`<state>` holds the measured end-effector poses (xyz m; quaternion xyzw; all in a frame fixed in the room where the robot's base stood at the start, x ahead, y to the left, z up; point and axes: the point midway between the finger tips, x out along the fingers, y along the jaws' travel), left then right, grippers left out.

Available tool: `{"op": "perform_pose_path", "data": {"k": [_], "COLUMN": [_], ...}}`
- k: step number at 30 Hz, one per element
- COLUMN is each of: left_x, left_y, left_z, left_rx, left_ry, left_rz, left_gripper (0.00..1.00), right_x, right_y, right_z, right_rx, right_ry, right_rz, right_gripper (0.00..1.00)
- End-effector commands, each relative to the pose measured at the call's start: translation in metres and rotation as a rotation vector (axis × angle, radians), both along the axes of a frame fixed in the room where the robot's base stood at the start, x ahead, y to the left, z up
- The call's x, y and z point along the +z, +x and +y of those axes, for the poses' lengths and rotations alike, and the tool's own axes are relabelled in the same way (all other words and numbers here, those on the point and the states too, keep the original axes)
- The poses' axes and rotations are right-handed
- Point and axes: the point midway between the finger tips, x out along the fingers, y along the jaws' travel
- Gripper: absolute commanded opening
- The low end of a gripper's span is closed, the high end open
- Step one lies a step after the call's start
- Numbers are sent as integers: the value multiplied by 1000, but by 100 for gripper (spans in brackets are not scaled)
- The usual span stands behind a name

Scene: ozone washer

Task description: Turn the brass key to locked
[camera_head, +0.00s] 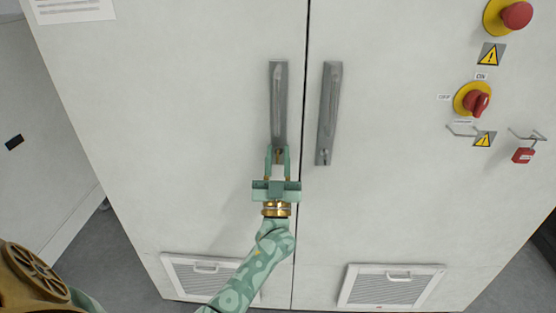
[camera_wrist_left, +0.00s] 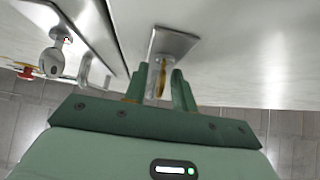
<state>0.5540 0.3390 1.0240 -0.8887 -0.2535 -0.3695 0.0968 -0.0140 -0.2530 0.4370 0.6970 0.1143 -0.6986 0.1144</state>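The brass key (camera_wrist_left: 162,76) shows in the wrist view as a narrow brass edge at the lock below the left door handle. In the head view, the key (camera_head: 279,155) is a small brass spot at the lower end of the left handle (camera_head: 279,105). My left gripper (camera_head: 278,150) reaches up to it from below, with one finger on each side of the key. The fingers (camera_wrist_left: 158,88) stand apart and do not appear closed on it. Contact with the key cannot be told. The key's exact angle is hard to tell. My right gripper is not in view.
The right door handle (camera_head: 328,112) stands close beside, across the door gap. A red rotary switch (camera_head: 473,100), a red emergency button (camera_head: 516,15) and a red padlock (camera_head: 523,155) are on the right door. Vent grilles (camera_head: 389,287) sit low on both doors.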

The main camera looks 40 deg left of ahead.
Motion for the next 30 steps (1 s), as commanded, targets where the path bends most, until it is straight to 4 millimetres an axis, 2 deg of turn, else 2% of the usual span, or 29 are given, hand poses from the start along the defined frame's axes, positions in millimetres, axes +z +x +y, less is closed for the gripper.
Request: {"op": "perform_pose_path", "data": {"k": [5, 15, 21, 30], "left_x": [-10, -74, -104, -116], "left_y": [-7, -59, -85, -98], "left_z": [-5, -38, -54, -62], "left_rx": [0, -2, 0, 0], "left_ry": [0, -2, -1, -1], "left_rz": [2, 6, 4, 1], "left_gripper": [26, 26, 26, 26], "right_x": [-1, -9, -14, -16], "right_y": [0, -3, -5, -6], "right_z": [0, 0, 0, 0], "right_rx": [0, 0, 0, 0], "right_ry": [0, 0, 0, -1], "right_rz": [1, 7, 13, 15], "right_gripper": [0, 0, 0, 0]}}
